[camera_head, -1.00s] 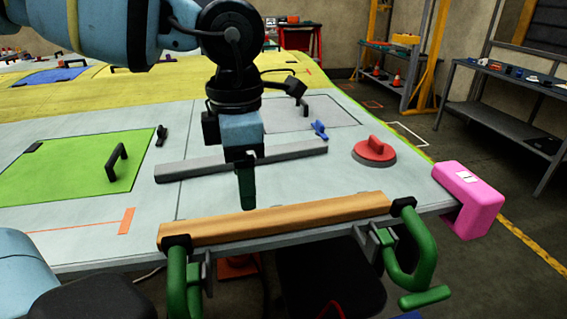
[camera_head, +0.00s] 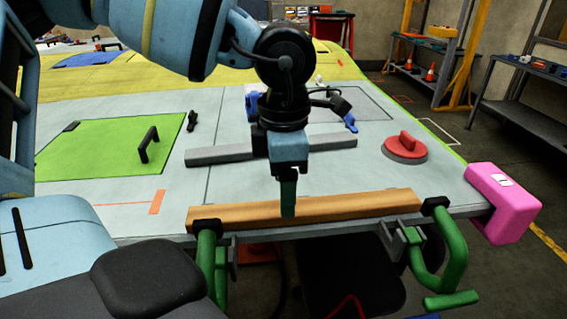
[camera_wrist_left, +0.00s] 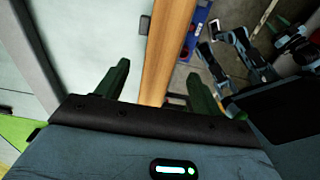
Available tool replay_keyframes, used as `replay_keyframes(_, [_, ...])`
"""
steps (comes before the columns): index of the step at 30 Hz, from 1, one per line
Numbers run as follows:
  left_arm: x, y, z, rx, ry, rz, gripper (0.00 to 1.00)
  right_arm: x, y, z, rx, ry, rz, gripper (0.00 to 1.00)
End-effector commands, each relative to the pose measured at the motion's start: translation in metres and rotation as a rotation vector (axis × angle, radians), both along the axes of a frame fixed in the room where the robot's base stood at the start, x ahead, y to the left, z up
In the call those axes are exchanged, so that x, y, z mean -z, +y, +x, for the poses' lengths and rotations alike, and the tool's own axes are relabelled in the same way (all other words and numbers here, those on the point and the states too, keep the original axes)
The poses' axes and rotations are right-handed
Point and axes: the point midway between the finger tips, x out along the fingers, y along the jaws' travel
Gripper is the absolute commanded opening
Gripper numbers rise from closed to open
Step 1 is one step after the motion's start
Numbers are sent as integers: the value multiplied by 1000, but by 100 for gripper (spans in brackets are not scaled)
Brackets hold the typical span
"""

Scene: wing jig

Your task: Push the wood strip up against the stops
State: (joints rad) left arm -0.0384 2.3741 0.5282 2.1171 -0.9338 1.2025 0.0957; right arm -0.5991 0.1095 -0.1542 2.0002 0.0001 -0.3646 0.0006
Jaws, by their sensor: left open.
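The wood strip (camera_head: 345,206) lies lengthwise along the table's front edge, with a green clamp (camera_head: 208,262) at its left end and another green clamp (camera_head: 455,250) at its right end. My left gripper (camera_head: 288,205) points down at the strip, left of its middle. In the left wrist view the strip (camera_wrist_left: 171,45) passes between the open fingers (camera_wrist_left: 158,88), one over the table side and one past the outer side. I cannot tell whether a finger touches it. The stops cannot be clearly made out. My right gripper is out of view.
A grey bar (camera_head: 225,155) lies on the table behind the strip. A red round handle piece (camera_head: 405,149) stands to its right, and a pink block (camera_head: 505,202) sits on the right table corner. A green panel (camera_head: 95,160) with a handle lies left.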

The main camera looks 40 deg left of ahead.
Motion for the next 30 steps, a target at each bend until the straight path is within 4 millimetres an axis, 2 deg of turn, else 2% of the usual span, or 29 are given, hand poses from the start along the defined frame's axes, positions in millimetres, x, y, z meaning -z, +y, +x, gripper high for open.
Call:
replay_keyframes(3, [17,0,-1,1,4,0,67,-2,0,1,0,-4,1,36])
replay_keyframes(9, [34,0,-1,0,1,0,67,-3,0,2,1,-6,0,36])
replay_keyframes(20, [38,0,0,1,0,0,67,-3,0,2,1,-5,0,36])
replay_keyframes(23, [38,0,0,1,0,0,57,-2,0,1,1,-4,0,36])
replay_keyframes(30, [38,0,0,0,0,0,25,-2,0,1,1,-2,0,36])
